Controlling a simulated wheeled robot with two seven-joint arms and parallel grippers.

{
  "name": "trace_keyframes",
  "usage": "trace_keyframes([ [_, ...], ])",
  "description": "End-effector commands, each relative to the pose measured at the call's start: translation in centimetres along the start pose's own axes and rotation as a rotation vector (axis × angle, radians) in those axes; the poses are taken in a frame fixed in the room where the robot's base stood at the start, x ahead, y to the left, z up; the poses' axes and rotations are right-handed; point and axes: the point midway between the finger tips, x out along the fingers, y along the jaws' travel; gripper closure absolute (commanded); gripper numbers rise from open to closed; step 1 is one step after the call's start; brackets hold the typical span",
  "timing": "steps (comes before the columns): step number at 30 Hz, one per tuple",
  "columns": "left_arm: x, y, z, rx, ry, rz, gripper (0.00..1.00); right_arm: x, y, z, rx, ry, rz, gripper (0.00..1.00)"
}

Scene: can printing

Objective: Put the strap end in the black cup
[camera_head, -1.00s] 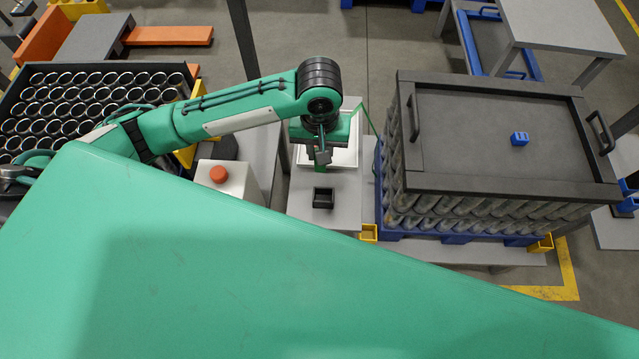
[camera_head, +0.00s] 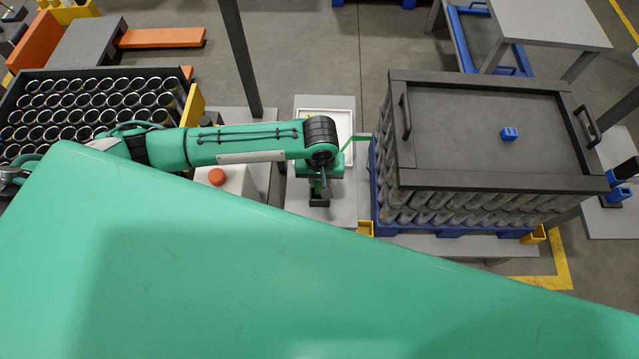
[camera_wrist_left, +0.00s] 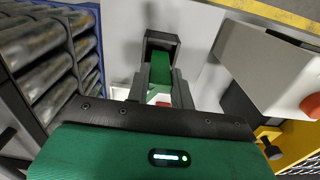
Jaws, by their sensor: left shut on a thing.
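The black cup (camera_head: 319,203) is a small open box on the grey stand. My left gripper (camera_head: 321,184) is right above it and partly hides it. In the left wrist view the cup (camera_wrist_left: 163,37) lies just beyond the fingertips (camera_wrist_left: 162,68). The left gripper is shut on the green strap end (camera_wrist_left: 167,67), which shows between the fingers and overlaps the cup's opening. I cannot tell whether it is inside or above the cup. The strap (camera_head: 361,136) runs from the gripper to the can stack on the right. My right gripper is not in view.
The tall can stack (camera_head: 440,205) with its dark top frame (camera_head: 470,115) stands close on the right. A white tray (camera_head: 340,107) lies behind the gripper. A white box with a red button (camera_head: 217,177) stands on the left, and a yellow bin (camera_head: 365,229) sits beside the stand.

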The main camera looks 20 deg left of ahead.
Motion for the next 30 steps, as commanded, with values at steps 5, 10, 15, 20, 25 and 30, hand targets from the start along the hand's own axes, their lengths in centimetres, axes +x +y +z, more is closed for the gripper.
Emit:
trace_keyframes([
  [5,2.8,-0.1,0.1,0.0,-0.002,-0.003,0.99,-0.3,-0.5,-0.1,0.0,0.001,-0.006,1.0],
  [10,3.8,-0.1,0.0,0.001,0.0,-0.001,0.99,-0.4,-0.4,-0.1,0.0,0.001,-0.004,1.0],
  [15,3.7,-0.1,0.0,0.001,0.0,-0.001,0.99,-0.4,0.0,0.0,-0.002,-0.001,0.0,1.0],
  [20,4.0,-0.1,0.0,0.0,-0.001,-0.001,0.73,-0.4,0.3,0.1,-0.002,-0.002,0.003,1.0],
  [25,4.0,-0.1,0.0,0.001,0.0,-0.001,0.55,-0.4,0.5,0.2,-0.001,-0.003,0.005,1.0],
  [30,3.9,-0.1,0.0,0.001,0.0,-0.002,0.55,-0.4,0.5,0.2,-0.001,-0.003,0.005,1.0],
])
